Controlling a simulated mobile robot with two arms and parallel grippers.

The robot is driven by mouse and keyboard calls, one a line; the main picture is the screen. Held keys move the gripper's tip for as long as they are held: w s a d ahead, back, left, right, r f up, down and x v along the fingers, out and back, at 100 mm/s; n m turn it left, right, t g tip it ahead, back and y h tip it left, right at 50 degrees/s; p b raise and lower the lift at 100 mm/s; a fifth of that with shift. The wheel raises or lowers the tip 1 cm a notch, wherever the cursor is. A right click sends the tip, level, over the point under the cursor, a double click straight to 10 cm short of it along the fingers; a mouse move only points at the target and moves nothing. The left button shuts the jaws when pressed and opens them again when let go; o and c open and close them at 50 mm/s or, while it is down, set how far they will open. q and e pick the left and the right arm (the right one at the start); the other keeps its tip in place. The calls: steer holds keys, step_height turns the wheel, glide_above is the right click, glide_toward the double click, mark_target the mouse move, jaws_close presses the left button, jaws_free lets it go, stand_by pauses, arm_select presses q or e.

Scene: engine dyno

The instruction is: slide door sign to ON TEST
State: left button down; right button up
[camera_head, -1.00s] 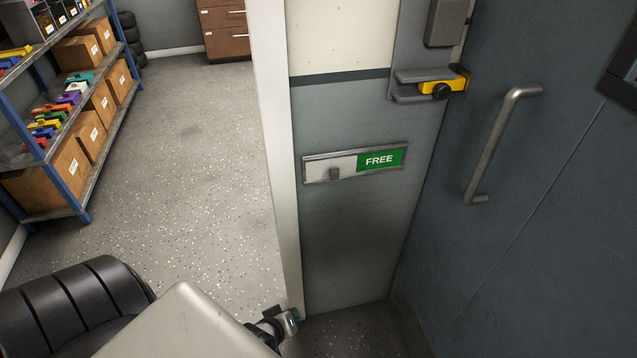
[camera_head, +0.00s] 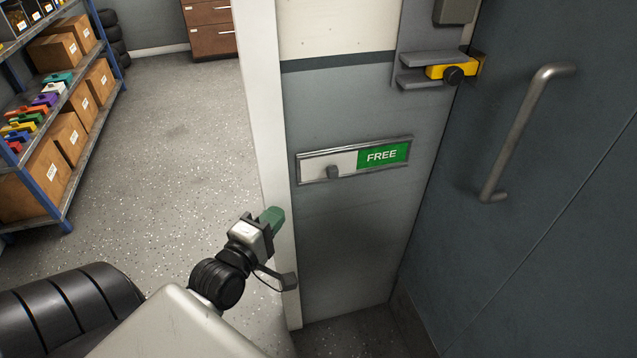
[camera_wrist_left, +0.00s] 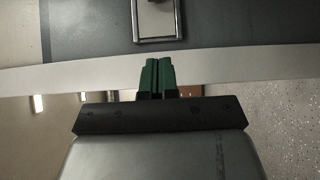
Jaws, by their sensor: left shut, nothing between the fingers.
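The door sign (camera_head: 312,166) is a slim grey-framed slider on the grey wall panel. Its right part is green and reads FREE, and its left part is a blank pale cover. A small grey knob (camera_head: 333,171) sits on the cover, left of the green part. My left gripper (camera_head: 273,216), with green fingertips, is below and left of the sign, apart from it, in front of the white post. In the left wrist view, its green fingers (camera_wrist_left: 157,75) are together and empty, pointing towards one end of the sign's frame (camera_wrist_left: 157,38). My right gripper is not in view.
A dark door with a long handle (camera_head: 522,130) stands to the right. A yellow latch (camera_head: 451,71) sits above the sign. A white post (camera_head: 262,110) edges the panel on the left. Shelving with boxes (camera_head: 60,130) stands far left, with open floor between.

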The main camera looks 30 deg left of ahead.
arm_select(q)
steer(key=shift+w, duration=0.15)
glide_toward(327, 175)
steer(key=w+a, duration=0.1)
steer(key=w, duration=0.1)
steer(key=w+a, duration=0.2)
steer(key=shift+a+r+p, duration=0.15)
steer(key=shift+a+p, duration=0.05)
steer(key=shift+p, duration=0.1)
steer(key=shift+w+d, duration=0.85)
steer(key=shift+d, duration=0.05)
steer(key=shift+w+d, duration=0.45)
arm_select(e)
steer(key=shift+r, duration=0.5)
arm_select(q)
steer(key=w+d, duration=0.3)
steer(key=w+d+p, duration=0.1)
steer(key=w+d, duration=0.2)
steer(key=w, duration=0.1)
steer(key=w+d+p, duration=0.1)
steer(key=w+d, duration=0.2)
steer(key=shift+w, duration=0.2)
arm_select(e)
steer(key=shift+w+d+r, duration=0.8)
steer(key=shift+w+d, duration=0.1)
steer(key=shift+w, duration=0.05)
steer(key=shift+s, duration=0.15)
